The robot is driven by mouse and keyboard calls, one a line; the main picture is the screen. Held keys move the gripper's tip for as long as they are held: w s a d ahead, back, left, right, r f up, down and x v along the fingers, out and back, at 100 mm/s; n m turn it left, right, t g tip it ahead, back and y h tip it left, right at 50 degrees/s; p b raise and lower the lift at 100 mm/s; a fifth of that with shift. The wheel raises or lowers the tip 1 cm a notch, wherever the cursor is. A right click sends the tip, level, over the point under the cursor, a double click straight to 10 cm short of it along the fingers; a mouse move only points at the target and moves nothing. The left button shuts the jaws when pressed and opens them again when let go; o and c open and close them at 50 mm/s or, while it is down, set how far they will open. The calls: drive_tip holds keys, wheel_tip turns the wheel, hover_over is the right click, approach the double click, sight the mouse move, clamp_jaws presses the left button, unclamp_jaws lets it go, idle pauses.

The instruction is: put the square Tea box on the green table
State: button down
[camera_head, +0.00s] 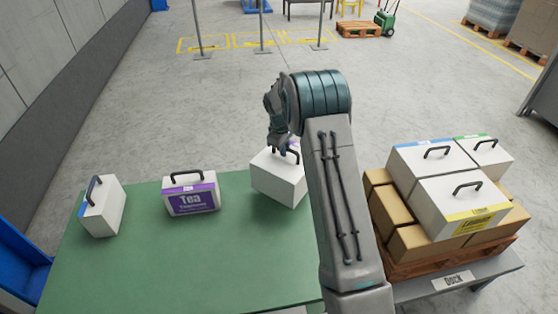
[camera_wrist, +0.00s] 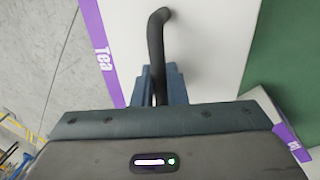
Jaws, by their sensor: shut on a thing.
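A white Tea box (camera_head: 277,183) with a purple edge band is at the far right part of the green table (camera_head: 180,255), partly behind my arm. Its white top with the word Tea on the purple band fills much of the wrist view (camera_wrist: 205,45). My gripper (camera_head: 279,146) is shut on its black handle (camera_wrist: 157,45) from above. The box looks upright; I cannot tell whether its base touches the table or is slightly above it. A second Tea box (camera_head: 191,194), with a purple front label, stands to its left on the table.
A white box with a blue band (camera_head: 102,207) stands at the table's left end. The table's front half is clear. To the right, a loaded pallet (camera_head: 455,254) on a dock stand carries brown cartons (camera_head: 412,243) and white handled boxes (camera_head: 455,205).

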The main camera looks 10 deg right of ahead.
sight(279, 159)
drive_tip(key=shift+s+a+f, duration=0.15)
drive_tip(key=shift+a+f, duration=0.1)
drive_tip(key=shift+a, duration=0.25)
drive_tip(key=shift+s+a+f, duration=0.1)
drive_tip(key=shift+a+f, duration=0.15)
drive_tip(key=shift+a, duration=0.2)
drive_tip(key=shift+f+p, duration=0.45)
drive_tip(key=shift+f, duration=1.55)
drive_tip(key=c, duration=1.5)
unclamp_jaws()
drive_tip(key=shift+s+f, duration=0.1)
drive_tip(key=shift+o, duration=0.2)
